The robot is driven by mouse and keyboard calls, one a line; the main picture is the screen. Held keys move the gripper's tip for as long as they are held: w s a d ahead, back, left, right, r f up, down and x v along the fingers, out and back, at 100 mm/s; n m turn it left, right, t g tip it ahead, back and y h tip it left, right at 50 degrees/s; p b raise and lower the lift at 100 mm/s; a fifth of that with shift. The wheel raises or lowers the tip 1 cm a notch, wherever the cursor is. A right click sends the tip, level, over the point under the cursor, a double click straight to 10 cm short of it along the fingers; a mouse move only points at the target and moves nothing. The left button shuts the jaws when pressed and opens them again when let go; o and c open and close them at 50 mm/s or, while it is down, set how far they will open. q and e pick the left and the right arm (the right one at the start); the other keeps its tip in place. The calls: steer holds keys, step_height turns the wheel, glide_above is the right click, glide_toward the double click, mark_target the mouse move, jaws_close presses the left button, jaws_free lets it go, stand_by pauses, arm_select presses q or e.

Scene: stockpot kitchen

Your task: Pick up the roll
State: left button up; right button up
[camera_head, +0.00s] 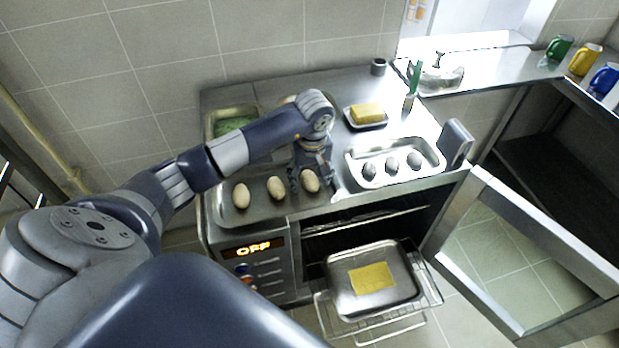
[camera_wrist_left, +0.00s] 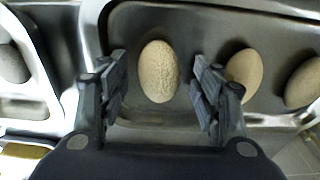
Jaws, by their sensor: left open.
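Several tan oval rolls lie on a metal tray (camera_head: 228,215) on the stovetop. The roll at the right end of the front row (camera_head: 311,182) is under my left gripper (camera_head: 309,185). In the left wrist view this roll (camera_wrist_left: 158,71) sits between the two open fingers of the left gripper (camera_wrist_left: 160,88), with a visible gap on both sides. The fingers are not closed on it. Two other rolls, the middle one (camera_head: 276,188) and the left one (camera_head: 241,195), lie beside it. My right gripper is not in view.
A white tray (camera_head: 368,182) with grey egg-shaped pieces stands to the right. A butter dish (camera_head: 366,124) is behind. The oven door (camera_head: 478,222) hangs open, and a baking pan (camera_head: 340,262) with a yellow sheet is on the pulled-out rack below.

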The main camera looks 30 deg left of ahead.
arm_select(q)
steer(key=c, duration=1.1)
steer(key=shift+o, duration=0.2)
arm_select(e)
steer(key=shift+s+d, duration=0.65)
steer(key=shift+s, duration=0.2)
arm_select(q)
steer(key=shift+r, duration=0.1)
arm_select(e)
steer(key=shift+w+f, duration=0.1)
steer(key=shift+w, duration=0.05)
